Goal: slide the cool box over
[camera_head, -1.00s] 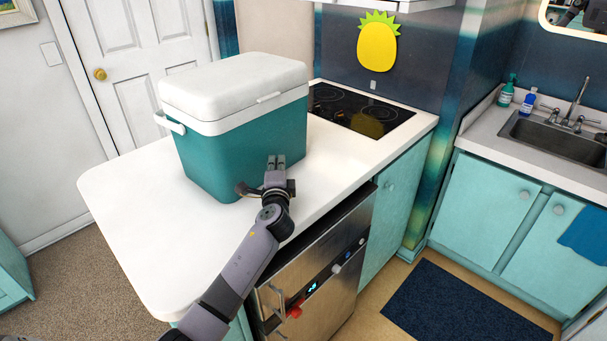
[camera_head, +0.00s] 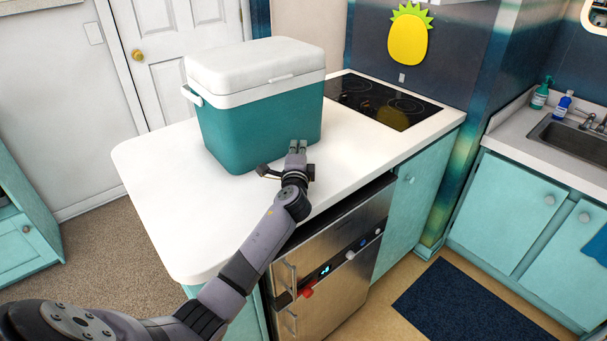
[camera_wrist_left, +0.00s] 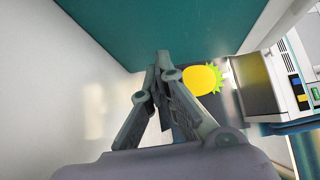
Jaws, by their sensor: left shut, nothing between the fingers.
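The cool box (camera_head: 262,130) is teal with a white lid and a white side handle. It stands upright on the white counter (camera_head: 165,190), left of the cooktop. My left gripper (camera_head: 297,147) is shut and empty, with its fingertips at the lower front of the box near its right corner. In the left wrist view, the shut fingers (camera_wrist_left: 162,62) point at the teal wall of the box (camera_wrist_left: 130,25). I cannot tell for sure whether they touch it. My right gripper is not in view.
A black cooktop (camera_head: 383,102) lies in the counter right of the box. A stainless oven (camera_head: 335,260) with a red knob is below the counter's front edge. Bare counter lies left and in front of the box. A sink counter (camera_head: 540,150) stands at the right.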

